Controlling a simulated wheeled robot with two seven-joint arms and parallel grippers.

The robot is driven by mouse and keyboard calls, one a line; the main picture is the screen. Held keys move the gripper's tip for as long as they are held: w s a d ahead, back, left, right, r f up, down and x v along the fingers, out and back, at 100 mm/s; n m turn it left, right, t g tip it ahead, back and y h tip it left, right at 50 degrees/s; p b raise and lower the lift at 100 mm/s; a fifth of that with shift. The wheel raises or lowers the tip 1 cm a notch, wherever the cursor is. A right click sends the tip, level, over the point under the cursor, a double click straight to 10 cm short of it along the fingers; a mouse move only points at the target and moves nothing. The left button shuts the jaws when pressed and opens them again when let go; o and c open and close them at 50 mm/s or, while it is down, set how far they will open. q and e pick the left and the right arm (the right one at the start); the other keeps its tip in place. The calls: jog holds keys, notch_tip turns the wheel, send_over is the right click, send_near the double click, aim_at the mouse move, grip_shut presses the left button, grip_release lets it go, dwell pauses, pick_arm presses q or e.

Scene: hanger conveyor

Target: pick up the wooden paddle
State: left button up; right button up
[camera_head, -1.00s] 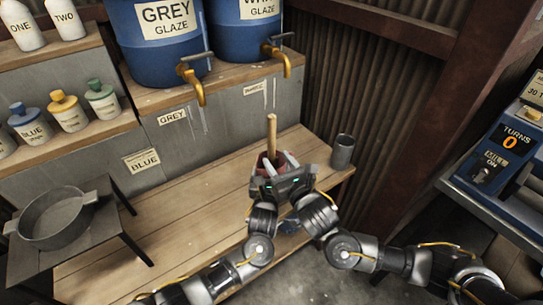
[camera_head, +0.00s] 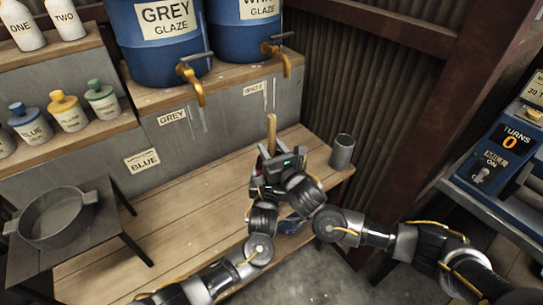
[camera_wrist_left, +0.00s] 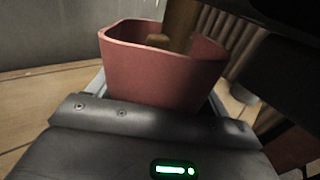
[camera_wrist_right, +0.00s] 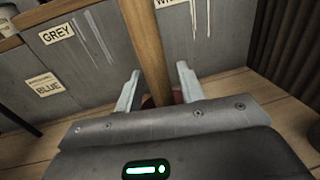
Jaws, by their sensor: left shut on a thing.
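The wooden paddle (camera_head: 271,126) stands upright; its handle rises above my grippers in the head view. In the left wrist view the paddle (camera_wrist_left: 181,25) stands in a reddish pot (camera_wrist_left: 160,68). My left gripper (camera_wrist_left: 158,92) is shut on this pot, one finger on each side. In the head view the pot is mostly hidden behind my grippers. My right gripper (camera_head: 271,160) is at the paddle's handle. In the right wrist view its fingers (camera_wrist_right: 158,75) are apart, with the handle (camera_wrist_right: 153,50) between them and gaps on both sides.
A grey cup (camera_head: 343,151) stands at the right end of the wooden bench (camera_head: 190,205). Blue glaze barrels (camera_head: 160,45) with brass taps (camera_head: 191,80) are behind. A dark pan (camera_head: 55,217) sits on a small table at left. A control box (camera_head: 500,150) is at right.

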grip_shut()
notch_tip(320, 180, up, 18)
jog(key=shift+r, duration=0.1)
dwell(0.4)
pick_arm(q)
jog(key=o, duration=1.2)
jog(key=shift+c, duration=0.2)
jog(key=shift+s, duration=0.1)
jog(key=s, duration=1)
jog(key=shift+s+a+r, duration=0.1)
jog(key=shift+s+a, duration=0.05)
jog(key=shift+a, duration=0.25)
jog(key=shift+s+a, duration=0.2)
jog(key=shift+s, duration=0.55)
